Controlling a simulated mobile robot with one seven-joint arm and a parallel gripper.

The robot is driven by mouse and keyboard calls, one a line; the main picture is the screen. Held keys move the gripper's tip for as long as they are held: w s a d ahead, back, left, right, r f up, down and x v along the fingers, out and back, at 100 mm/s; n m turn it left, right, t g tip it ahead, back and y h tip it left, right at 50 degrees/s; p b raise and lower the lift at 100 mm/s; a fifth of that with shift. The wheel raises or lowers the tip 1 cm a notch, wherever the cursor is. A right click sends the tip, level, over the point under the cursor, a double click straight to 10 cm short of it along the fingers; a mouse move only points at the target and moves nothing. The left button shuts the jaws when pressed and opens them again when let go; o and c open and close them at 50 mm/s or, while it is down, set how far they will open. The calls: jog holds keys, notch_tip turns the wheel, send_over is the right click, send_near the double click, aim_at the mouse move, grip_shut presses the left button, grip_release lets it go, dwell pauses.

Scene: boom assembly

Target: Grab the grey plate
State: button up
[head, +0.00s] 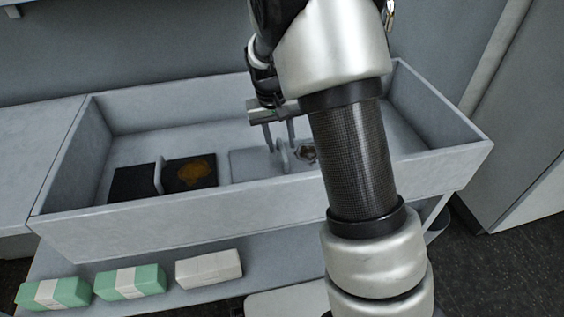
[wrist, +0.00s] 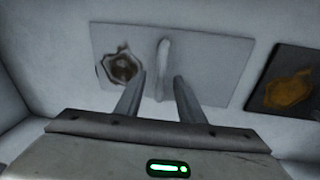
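The grey plate (wrist: 205,60) lies flat in a grey tray-like bin, with an upright light handle (wrist: 162,68) near its middle and a brown-ringed stain (wrist: 120,66) on one side. The plate also shows in the head view (head: 248,163), partly hidden by my arm. My gripper (wrist: 160,85) is open, its two fingers apart and pointing at the handle, one to each side of it in the wrist view. In the head view my gripper (head: 281,147) hangs over the plate at the handle. I cannot tell whether the fingers touch anything.
A black plate (head: 132,183) with an orange-brown stain (head: 195,172) and its own handle lies left of the grey plate. The bin's raised walls (head: 190,208) surround both. Green-and-white packs (head: 130,282) and a white pack (head: 209,267) sit on the lower shelf in front.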

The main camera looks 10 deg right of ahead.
aim_at(281, 147)
jog(key=shift+w+d+f+b, duration=0.15)
jog(key=shift+f+b, duration=0.1)
jog(key=shift+f, duration=0.65)
jog(key=shift+w+d+f+b, duration=0.1)
jog(key=shift+f+b, duration=0.15)
jog(key=shift+f, duration=0.65)
jog(key=shift+f, duration=0.2)
grip_shut()
jog(key=shift+w+r, duration=0.1)
